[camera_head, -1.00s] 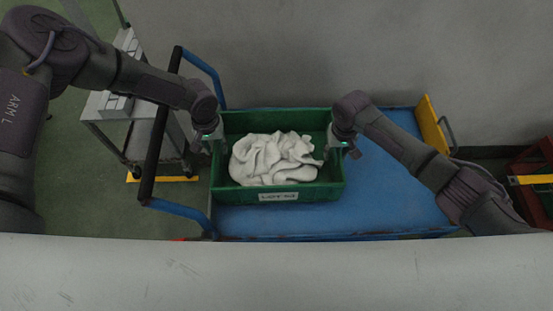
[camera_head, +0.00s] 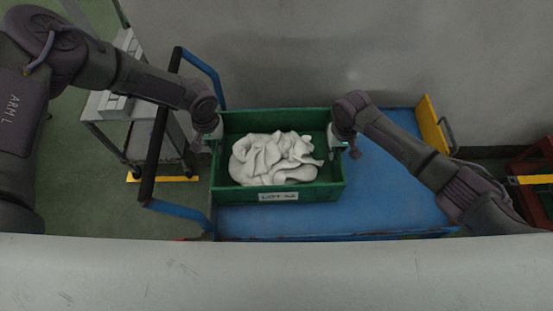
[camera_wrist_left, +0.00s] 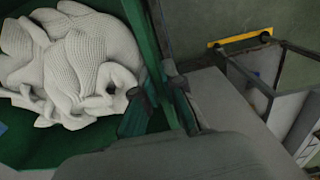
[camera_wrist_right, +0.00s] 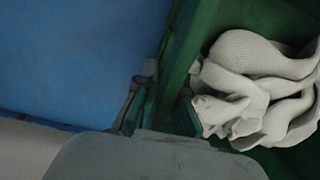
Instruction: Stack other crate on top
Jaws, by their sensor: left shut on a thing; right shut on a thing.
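A green crate (camera_head: 230,192) with a white "LOT" label (camera_head: 278,196) on its near side is over the left part of a blue cart deck. White knitted socks (camera_head: 275,158) lie heaped in it; they also show in the left wrist view (camera_wrist_left: 85,60) and the right wrist view (camera_wrist_right: 260,85). My left gripper (camera_head: 211,136) is shut on the crate's left wall. My right gripper (camera_head: 338,141) is shut on its right wall. Whether the crate rests on the deck or on another crate, I cannot tell. No separate second green crate shows clearly on the cart.
The blue cart deck (camera_head: 400,200) is bare to the right of the crate. The cart's handle (camera_head: 155,150) stands at left, with a grey trolley (camera_head: 115,105) beyond it. A yellow end piece (camera_head: 432,125) is at right, and a red rack (camera_head: 530,170) at the far right edge.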

